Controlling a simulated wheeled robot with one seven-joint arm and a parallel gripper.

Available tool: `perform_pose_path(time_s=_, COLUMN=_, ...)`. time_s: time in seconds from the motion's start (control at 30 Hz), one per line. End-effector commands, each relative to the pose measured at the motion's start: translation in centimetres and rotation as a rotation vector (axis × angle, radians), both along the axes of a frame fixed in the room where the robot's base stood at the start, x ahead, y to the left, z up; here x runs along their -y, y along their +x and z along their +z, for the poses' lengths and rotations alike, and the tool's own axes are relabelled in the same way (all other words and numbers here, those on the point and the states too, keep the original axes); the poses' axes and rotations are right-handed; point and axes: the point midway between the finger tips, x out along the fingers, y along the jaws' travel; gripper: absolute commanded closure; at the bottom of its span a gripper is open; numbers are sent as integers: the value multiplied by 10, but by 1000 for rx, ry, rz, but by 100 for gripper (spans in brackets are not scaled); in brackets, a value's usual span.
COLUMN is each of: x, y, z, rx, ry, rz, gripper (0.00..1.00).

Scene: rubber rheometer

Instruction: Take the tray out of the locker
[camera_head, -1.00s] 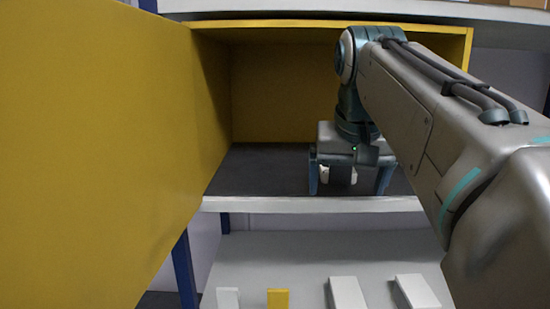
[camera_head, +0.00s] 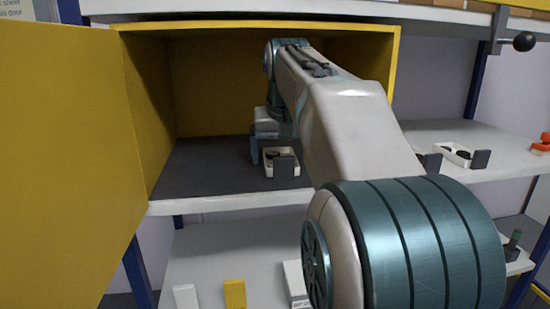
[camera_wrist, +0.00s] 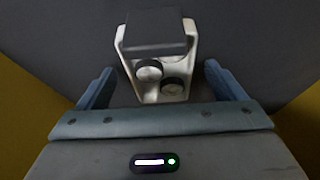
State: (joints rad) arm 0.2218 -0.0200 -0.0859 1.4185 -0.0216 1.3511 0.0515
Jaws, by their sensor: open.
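The tray (camera_head: 269,169) is small and white and sits on the dark floor of the yellow locker (camera_head: 140,75), near its front edge. In the wrist view the tray (camera_wrist: 126,50) holds a dark grey block (camera_wrist: 155,30) and two round dark pieces (camera_wrist: 149,70) with pale tops. My gripper (camera_head: 273,150) is inside the locker, just behind the tray. In the wrist view my gripper (camera_wrist: 160,84) is open, its blue fingers either side of the tray's near end, with gaps on both sides. My arm hides the right part of the locker.
The locker door (camera_head: 65,150) stands open at left. A lower shelf (camera_head: 215,255) carries white and yellow blocks (camera_head: 235,294). At right, another white shelf (camera_head: 500,150) holds a similar tray (camera_head: 455,153). A lever with a black knob (camera_head: 524,41) sticks out at upper right.

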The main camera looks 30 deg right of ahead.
Motion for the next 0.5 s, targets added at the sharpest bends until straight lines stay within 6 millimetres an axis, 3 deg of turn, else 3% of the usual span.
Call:
perform_pose_path(time_s=0.33, x=0, y=1, z=-7, rx=1, ry=0, rz=0, gripper=14)
perform_pose_path(time_s=0.5, x=0, y=1, z=-7, rx=0, ry=0, rz=0, gripper=61)
